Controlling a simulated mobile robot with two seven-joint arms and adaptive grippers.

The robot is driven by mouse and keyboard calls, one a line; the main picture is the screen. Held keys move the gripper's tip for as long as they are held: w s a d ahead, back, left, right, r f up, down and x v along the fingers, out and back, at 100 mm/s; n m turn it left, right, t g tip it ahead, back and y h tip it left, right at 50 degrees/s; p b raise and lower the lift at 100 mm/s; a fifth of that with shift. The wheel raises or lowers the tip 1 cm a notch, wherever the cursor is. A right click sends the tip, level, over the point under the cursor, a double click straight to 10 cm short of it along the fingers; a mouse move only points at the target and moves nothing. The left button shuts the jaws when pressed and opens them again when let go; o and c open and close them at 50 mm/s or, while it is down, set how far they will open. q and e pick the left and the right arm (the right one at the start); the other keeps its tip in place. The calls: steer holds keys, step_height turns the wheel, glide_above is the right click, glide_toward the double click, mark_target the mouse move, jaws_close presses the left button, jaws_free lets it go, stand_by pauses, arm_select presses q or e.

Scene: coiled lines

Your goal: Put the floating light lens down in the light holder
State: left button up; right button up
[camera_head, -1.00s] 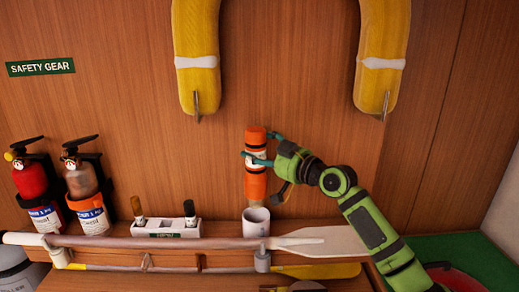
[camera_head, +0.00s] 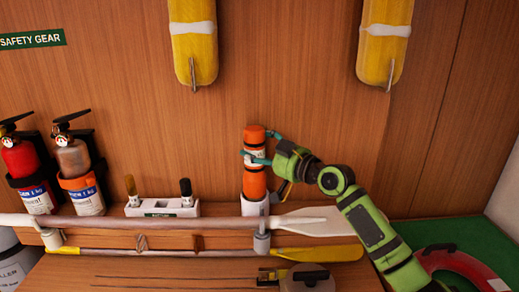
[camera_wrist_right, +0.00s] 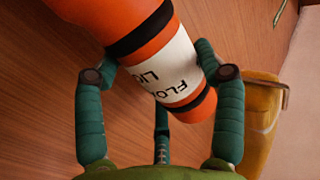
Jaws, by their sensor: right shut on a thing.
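The floating light (camera_head: 255,180) is an orange cylinder with black bands and a white label. It stands upright, its lower end at the mouth of the white light holder (camera_head: 257,211) and hidden there. I cannot tell if it rests on the bottom. My right gripper (camera_head: 262,150) is shut around the light's upper part, coming from the right. In the right wrist view the teal fingers (camera_wrist_right: 156,72) sit on both sides of the light's label (camera_wrist_right: 168,68). The lens is not seen. My left gripper is not in view.
A white boathook or oar (camera_head: 170,221) lies across in front of the holder. A small white rack (camera_head: 160,208) with two handles and two fire extinguishers (camera_head: 78,170) stand to the left. A red ring (camera_head: 465,270) lies at lower right.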

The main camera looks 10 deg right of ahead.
steer(key=shift+f+b, duration=1.45)
steer(key=shift+f, duration=0.2)
steer(key=o, duration=1.8)
steer(key=shift+c, duration=0.2)
steer(key=shift+s, duration=0.1)
steer(key=shift+f, duration=0.2)
steer(key=v, duration=1.2)
steer(key=shift+r, duration=0.25)
